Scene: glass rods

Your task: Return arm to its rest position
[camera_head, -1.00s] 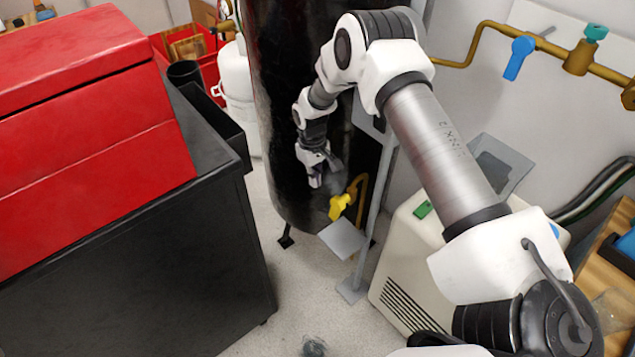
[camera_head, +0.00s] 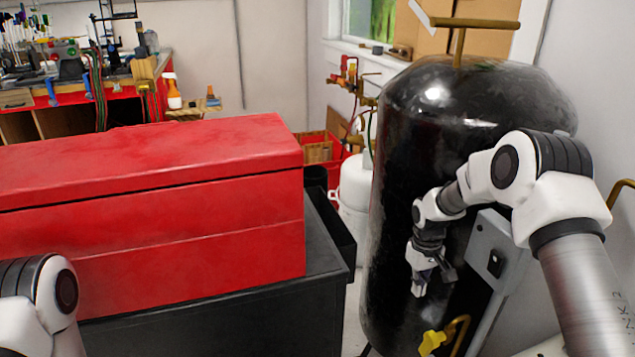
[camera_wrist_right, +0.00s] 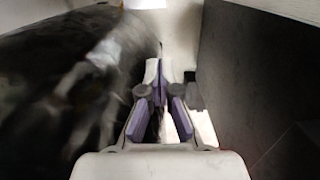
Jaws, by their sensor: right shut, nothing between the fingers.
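My right arm comes in from the right of the head view. Its gripper (camera_head: 432,284) hangs with the fingers down in front of the black tank (camera_head: 405,130), above and left of a yellow valve handle (camera_head: 431,342). In the right wrist view the fingers (camera_wrist_right: 162,92) are shut with nothing held. The tank (camera_wrist_right: 40,110) is blurred at the left there, with a gap between it and the gripper. My left arm shows only at the lower left of the head view; its gripper is out of the frame.
A red toolbox (camera_head: 150,190) sits on a black cabinet (camera_head: 220,315) left of the right gripper. A white gas cylinder (camera_head: 354,185) stands behind. A grey box (camera_head: 495,250) is beside the right arm. A cluttered workbench (camera_head: 70,92) is at the back left.

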